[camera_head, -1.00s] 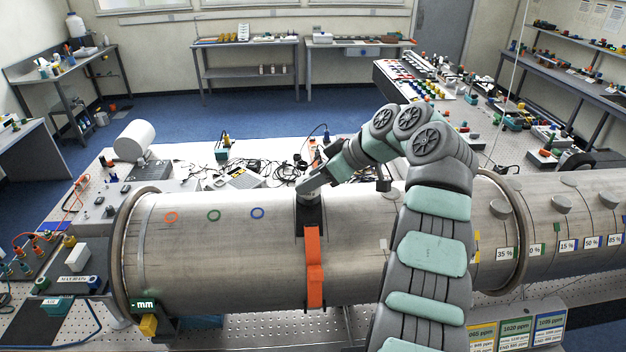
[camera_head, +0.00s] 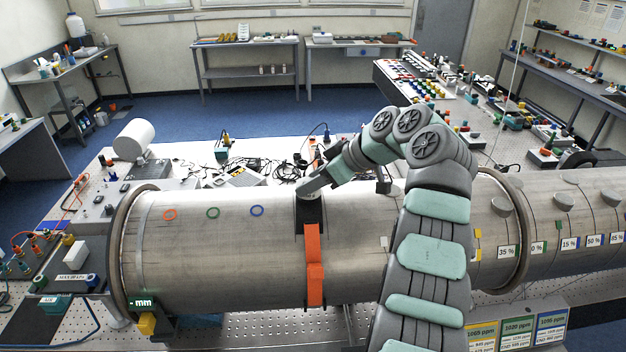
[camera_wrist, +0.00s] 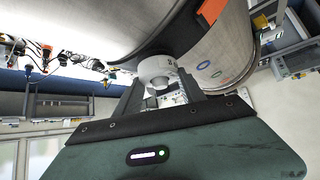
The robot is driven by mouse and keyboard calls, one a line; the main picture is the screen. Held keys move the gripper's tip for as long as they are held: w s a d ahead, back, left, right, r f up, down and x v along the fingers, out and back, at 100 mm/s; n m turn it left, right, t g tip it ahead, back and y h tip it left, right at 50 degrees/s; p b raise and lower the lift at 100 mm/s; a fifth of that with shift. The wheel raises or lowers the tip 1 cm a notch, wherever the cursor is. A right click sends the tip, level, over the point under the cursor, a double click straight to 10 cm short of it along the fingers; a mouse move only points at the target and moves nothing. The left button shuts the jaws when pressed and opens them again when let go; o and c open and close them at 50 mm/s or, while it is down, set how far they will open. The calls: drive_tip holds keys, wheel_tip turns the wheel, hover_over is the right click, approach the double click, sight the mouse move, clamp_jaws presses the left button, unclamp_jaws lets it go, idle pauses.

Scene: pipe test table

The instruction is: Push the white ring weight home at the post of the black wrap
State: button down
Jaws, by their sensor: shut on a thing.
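The black wrap (camera_head: 310,216) lies over the top of the large steel pipe (camera_head: 220,245), and its orange strap (camera_head: 314,262) hangs down the front. My gripper (camera_head: 307,191) is at the wrap's upper end on top of the pipe. In the wrist view my gripper (camera_wrist: 162,80) is shut on the white ring weight (camera_wrist: 156,67), with a finger on either side. The ring is against or very close to the black wrap (camera_wrist: 178,32). The post is hidden by the ring and fingers, so I cannot tell how far the ring sits on it.
Orange, green and blue rings (camera_head: 213,213) are marked on the pipe left of the wrap. Cables and instruments (camera_head: 240,176) clutter the bench behind the pipe. A flange (camera_head: 128,250) stands at the pipe's left end. The pipe's top between rings and wrap is clear.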

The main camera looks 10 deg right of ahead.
drive_tip(key=shift+f, duration=0.25)
drive_tip(key=c, duration=0.6)
unclamp_jaws()
drive_tip(key=b+v, duration=0.2)
drive_tip(key=v, duration=0.8)
drive_tip(key=shift+s+d+r, duration=0.2)
drive_tip(key=shift+d+r, duration=0.05)
